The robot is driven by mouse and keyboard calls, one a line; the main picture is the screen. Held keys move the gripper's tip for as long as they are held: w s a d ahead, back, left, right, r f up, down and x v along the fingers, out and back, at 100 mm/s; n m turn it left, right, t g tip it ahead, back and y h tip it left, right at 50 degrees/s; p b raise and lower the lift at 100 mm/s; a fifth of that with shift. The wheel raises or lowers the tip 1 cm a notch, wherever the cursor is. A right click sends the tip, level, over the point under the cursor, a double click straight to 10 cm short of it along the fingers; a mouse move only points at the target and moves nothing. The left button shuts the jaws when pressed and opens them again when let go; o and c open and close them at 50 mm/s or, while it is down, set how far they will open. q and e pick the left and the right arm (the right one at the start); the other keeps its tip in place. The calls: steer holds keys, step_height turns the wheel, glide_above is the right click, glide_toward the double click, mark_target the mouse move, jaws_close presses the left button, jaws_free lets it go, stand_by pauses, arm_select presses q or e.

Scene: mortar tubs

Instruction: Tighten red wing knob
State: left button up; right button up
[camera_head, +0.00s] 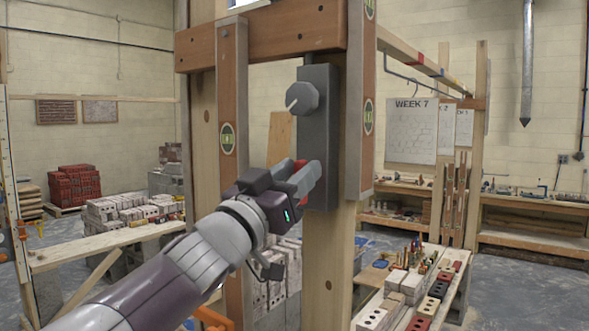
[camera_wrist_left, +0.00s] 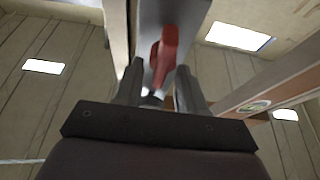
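The red wing knob (camera_wrist_left: 164,55) is on the dark grey plate (camera_head: 318,100), which is fixed to a wooden post. In the head view only a bit of its red shows (camera_head: 300,165) behind my left gripper (camera_head: 305,178), at the plate's lower part. In the left wrist view the knob stands between and beyond the two fingers of my left gripper (camera_wrist_left: 160,88). The fingers are apart, with a gap showing beside the knob; I see no clear grip on it. A grey round knob with a light pointer (camera_head: 302,99) is higher on the plate. My right gripper is out of view.
Wooden uprights (camera_head: 231,110) with green labels flank the plate, and a wooden crossbeam (camera_head: 265,42) runs above it. A bench with bricks and small tools (camera_head: 420,290) stands at the lower right. Brick stacks (camera_head: 125,210) are at the left.

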arm_select(q)
steer(key=shift+s, duration=0.15)
steer(key=shift+c, duration=0.3)
jaws_close()
steer(key=shift+m, duration=0.4)
steer(key=m+g+h+p, duration=0.1)
steer(key=m, duration=0.2)
steer(key=m+g+h+p, duration=0.1)
steer(key=m+g, duration=0.1)
steer(key=m, duration=0.2)
steer(key=d+m+g+h+p, duration=0.1)
steer(key=m+g, duration=0.1)
steer(key=m, duration=0.2)
steer(key=shift+s+f+h, duration=0.2)
steer(key=shift+f+h, duration=0.1)
steer(key=shift+s+d+f+m+g+y+p, duration=0.2)
steer(key=shift+m+g+p, duration=0.35)
steer(key=shift+m, duration=1.2)
steer(key=shift+w+a+f+m+g+y+p, duration=0.15)
steer(key=shift+m+g+y+p, duration=0.4)
steer(key=shift+m, duration=1.15)
steer(key=shift+s+d+f+m+g+y+p, duration=0.15)
steer(key=shift+m+g+p, duration=0.4)
steer(key=shift+m, duration=1.2)
steer(key=shift+g, duration=0.25)
